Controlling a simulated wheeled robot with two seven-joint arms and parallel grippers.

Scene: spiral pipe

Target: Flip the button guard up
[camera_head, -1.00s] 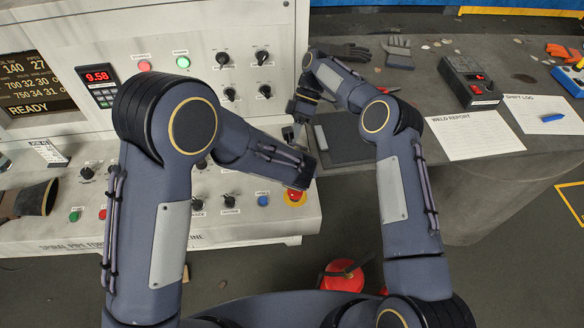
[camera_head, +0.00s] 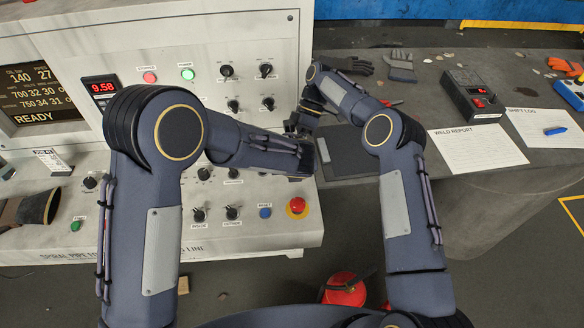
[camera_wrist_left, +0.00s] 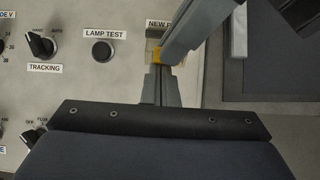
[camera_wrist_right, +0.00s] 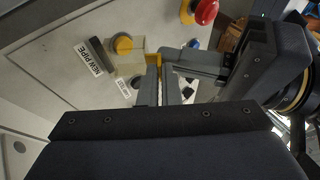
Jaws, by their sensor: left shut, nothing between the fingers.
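In the right wrist view a round yellow button (camera_wrist_right: 122,44) sits on the grey panel beside the NEW PIPE label (camera_wrist_right: 82,65). A see-through guard (camera_wrist_right: 130,63) with a yellow lip (camera_wrist_right: 153,60) is next to it. My right gripper (camera_wrist_right: 158,72) is close to the lip; its jaw opening and any contact are unclear. In the left wrist view my left gripper (camera_wrist_left: 160,72) is shut and empty, its tips close to the yellow lip (camera_wrist_left: 157,56). The right gripper crosses that view from the upper right. In the head view my arms hide the guard.
The panel has a LAMP TEST button (camera_wrist_left: 102,52), a TRACKING knob (camera_wrist_left: 42,44) and a red emergency button (camera_head: 297,205) close by. A dark pad (camera_head: 350,153) and papers (camera_head: 478,147) lie on the grey table to the right. Both wrists are close together.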

